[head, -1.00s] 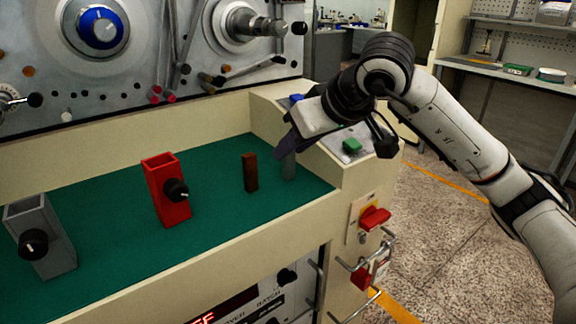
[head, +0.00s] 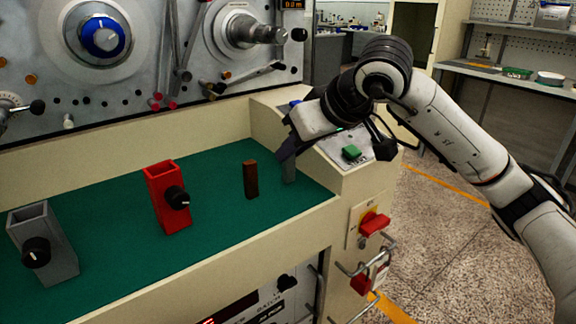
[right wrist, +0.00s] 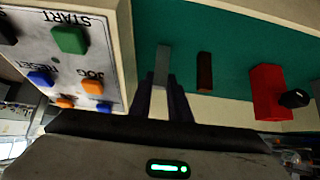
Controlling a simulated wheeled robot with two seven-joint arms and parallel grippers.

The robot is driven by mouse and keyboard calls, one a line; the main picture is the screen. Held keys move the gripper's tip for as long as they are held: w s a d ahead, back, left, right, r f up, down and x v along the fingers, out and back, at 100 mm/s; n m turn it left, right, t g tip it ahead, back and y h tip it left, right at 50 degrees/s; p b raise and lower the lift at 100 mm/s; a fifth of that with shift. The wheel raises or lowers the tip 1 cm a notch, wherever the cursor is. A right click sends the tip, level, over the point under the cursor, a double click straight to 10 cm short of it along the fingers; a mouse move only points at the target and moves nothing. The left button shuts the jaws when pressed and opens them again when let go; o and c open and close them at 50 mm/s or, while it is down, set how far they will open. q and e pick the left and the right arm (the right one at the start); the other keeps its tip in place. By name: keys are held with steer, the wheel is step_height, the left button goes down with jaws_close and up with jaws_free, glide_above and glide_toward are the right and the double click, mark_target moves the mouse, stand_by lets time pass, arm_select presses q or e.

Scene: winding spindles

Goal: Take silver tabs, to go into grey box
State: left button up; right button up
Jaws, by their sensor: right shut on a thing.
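A silver tab (head: 289,170) stands upright on the green mat near the right end of the machine's ledge. My right gripper (head: 287,151) comes down over its upper part and is shut on it. In the right wrist view the silver tab (right wrist: 161,64) sits between the two dark fingers (right wrist: 163,84). The grey box (head: 63,262), open at the top with a black knob on its front, stands at the far left of the mat. My left gripper is not in view.
A dark brown tab (head: 250,181) stands just left of the silver tab. A red open box (head: 171,203) with a black knob stands between it and the grey box. A button panel (right wrist: 65,62) is close beside my right gripper. The green mat (head: 115,220) is clear between the boxes.

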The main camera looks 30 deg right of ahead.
step_height(320, 180, up, 3)
steer(key=shift+r+p, duration=0.1)
steer(key=shift+p, duration=1.05)
steer(key=shift+s, duration=0.1)
steer(key=s+d+b, duration=0.1)
steer(key=s+b, duration=0.4)
steer(key=s, duration=0.6)
steer(key=shift+s+d, duration=0.15)
steer(key=shift+s, duration=0.25)
